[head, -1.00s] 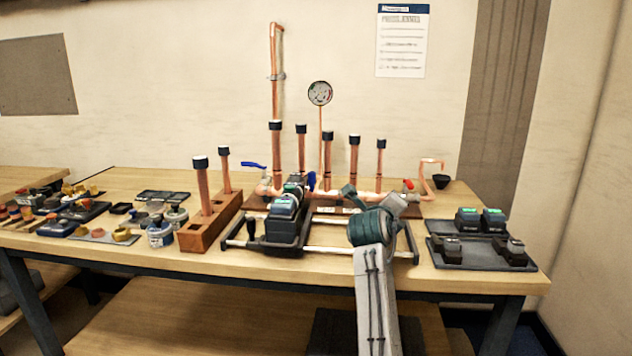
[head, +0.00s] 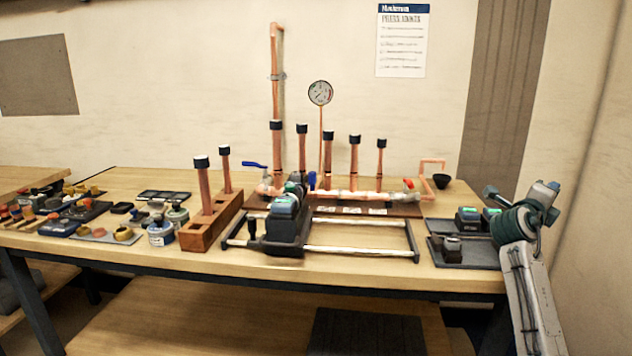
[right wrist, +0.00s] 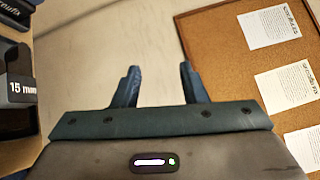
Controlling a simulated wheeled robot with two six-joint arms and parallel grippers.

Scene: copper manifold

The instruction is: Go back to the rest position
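My right gripper (right wrist: 160,85) shows in the right wrist view with its two fingers apart and nothing between them. In the head view my right arm stands at the right end of the bench, over the dark tray (head: 470,258), and hides part of it. The copper manifold (head: 340,195) with several capped upright pipes and a round gauge (head: 320,93) stands at the back middle of the bench. A black-and-teal press tool (head: 283,220) stands at the left part of a metal rail frame (head: 345,248) in front of it. My left gripper is not in view.
A wooden block (head: 205,235) holding two capped copper pipes stands left of the frame. Jars (head: 160,233) and small fittings lie farther left. Battery-like blocks (head: 468,219) sit on the right tray. The wall is close behind my right arm. A corkboard (right wrist: 240,50) shows in the wrist view.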

